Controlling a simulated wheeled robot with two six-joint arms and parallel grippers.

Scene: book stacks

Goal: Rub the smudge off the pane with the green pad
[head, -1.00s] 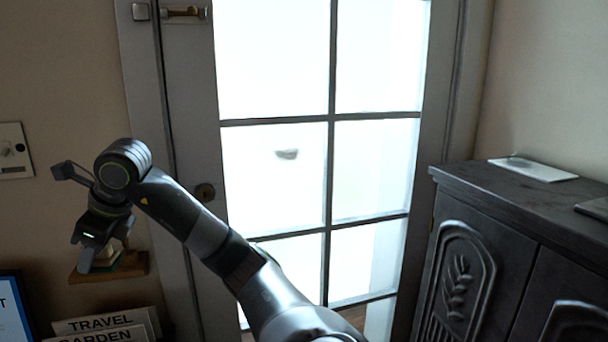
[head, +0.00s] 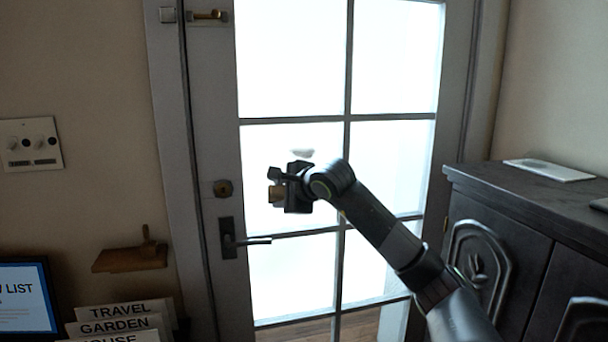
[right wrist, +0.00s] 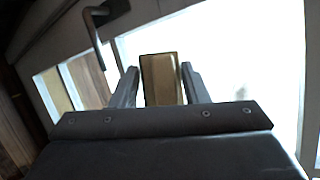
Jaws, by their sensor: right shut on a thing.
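The smudge (head: 302,153) is a small grey mark on the bright door pane (head: 270,150), in the left column of the middle row. My right gripper (head: 279,188) is in front of this pane, below and slightly left of the smudge in the head view. It is shut on the pad (head: 275,194), a small block that looks tan-olive here. In the right wrist view the pad (right wrist: 160,80) sits between the two fingers, with the bright glass beyond. I cannot tell whether the pad touches the glass. My left gripper is out of view.
A door handle (head: 245,241) sticks out below the gripper. A wooden shelf (head: 130,258) with a small upright piece is on the left wall. Signs (head: 115,325) and a framed screen (head: 25,298) stand lower left. A dark cabinet (head: 530,215) fills the right.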

